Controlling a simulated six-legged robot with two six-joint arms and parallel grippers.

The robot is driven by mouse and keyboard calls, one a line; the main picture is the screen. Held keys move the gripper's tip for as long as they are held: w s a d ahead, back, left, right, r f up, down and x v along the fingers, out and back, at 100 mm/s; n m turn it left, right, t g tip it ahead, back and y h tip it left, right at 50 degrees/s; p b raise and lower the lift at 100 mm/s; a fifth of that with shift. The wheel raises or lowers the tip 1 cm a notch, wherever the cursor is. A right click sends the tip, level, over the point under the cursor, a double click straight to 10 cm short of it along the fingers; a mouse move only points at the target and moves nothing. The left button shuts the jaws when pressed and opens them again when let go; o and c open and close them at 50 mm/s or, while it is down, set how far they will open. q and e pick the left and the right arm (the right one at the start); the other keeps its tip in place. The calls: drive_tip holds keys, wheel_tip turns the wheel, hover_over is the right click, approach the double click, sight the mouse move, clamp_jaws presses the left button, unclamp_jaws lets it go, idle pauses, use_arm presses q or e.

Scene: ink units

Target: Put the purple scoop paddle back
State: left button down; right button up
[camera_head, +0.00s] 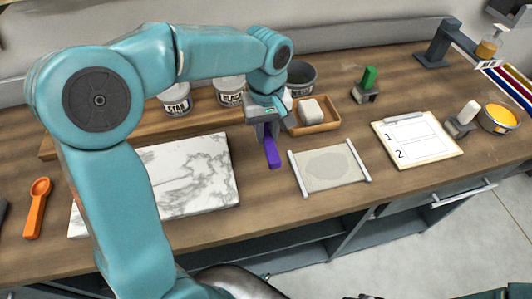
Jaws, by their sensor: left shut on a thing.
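The purple scoop paddle (271,152) is in my left gripper (266,130). The gripper is shut on it, and the purple end points down and slightly toward me. It shows between the marble slab (208,172) on the left and the grey mesh screen (331,166) on the right. The upper part of the paddle is hidden by the fingers. I cannot tell whether its lower end touches the table. My right gripper is not in view.
Labelled tins (176,105) stand on a wooden shelf board behind my left arm. A dark pot (301,78) and a wooden tray (331,124) with a pale block are close to the gripper. An orange scoop (37,208) lies far left. A clipboard (417,139) lies right.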

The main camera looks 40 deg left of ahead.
sight(266, 162)
use_arm(q)
wheel_tip(266, 162, down, 8)
drive_tip(key=shift+r, duration=0.1)
drive_tip(key=shift+a+f, duration=0.1)
drive_tip(key=shift+f, duration=0.35)
drive_tip(key=c, duration=0.9)
unclamp_jaws()
drive_tip(key=shift+f, duration=0.1)
drive_tip(key=shift+c, duration=0.2)
